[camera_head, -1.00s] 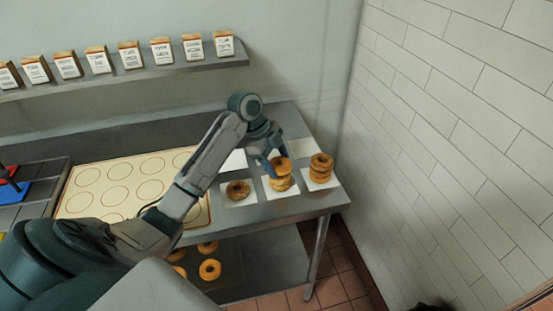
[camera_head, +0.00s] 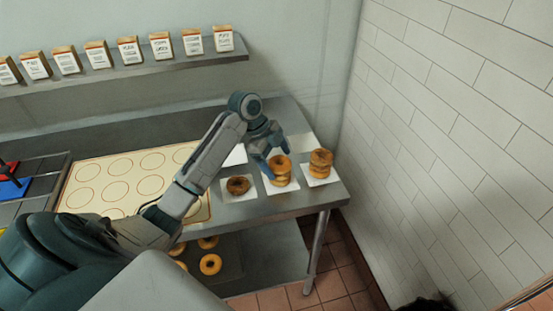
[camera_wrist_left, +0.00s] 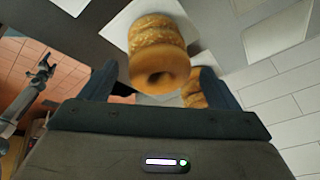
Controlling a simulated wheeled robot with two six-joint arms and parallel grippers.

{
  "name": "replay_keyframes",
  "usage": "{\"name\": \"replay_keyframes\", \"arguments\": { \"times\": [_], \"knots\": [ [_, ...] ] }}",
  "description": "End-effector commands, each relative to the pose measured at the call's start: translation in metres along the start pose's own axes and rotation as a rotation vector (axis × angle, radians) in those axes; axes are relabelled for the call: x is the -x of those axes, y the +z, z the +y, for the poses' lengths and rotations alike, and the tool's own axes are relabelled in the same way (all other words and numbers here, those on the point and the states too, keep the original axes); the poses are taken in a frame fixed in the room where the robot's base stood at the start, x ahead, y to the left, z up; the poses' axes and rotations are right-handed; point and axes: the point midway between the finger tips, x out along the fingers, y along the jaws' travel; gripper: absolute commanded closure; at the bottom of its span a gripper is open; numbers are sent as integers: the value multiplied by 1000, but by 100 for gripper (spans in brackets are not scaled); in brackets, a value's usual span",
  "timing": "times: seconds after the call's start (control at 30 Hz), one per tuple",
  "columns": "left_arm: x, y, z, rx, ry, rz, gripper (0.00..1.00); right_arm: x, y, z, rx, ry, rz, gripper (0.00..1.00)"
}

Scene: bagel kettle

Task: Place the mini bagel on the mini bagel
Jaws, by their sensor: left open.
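Several golden mini bagels are stacked on the middle white paper square (camera_head: 270,190) near the table's right end. The top mini bagel (camera_head: 280,162) also shows in the left wrist view (camera_wrist_left: 160,78), with lighter seeded bagels (camera_wrist_left: 155,35) beyond it. My left gripper (camera_head: 275,158) is at the top of this stack. Its fingers are spread on either side of the top bagel in the wrist view, with a visible gap on the right. The right gripper is not in view.
A darker bagel (camera_head: 238,185) lies on the left paper. Another bagel stack (camera_head: 321,160) stands close on the right. A patterned mat (camera_head: 125,185) lies further left. More bagels (camera_head: 210,264) sit on the lower shelf. A tiled wall (camera_head: 450,130) is at right.

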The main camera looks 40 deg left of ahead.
Motion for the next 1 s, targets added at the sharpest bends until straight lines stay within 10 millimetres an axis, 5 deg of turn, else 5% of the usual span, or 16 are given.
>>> {"name": "replay_keyframes", "arguments": {
  "times": [0.17,0.6,1.0],
  "knots": [
    [20,0,-2,-2,-4,-4,17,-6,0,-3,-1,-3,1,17],
    [109,-1,-2,0,-4,-2,17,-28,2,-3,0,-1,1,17],
    [126,-2,-1,0,0,0,17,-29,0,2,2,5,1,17]
  ]
}}
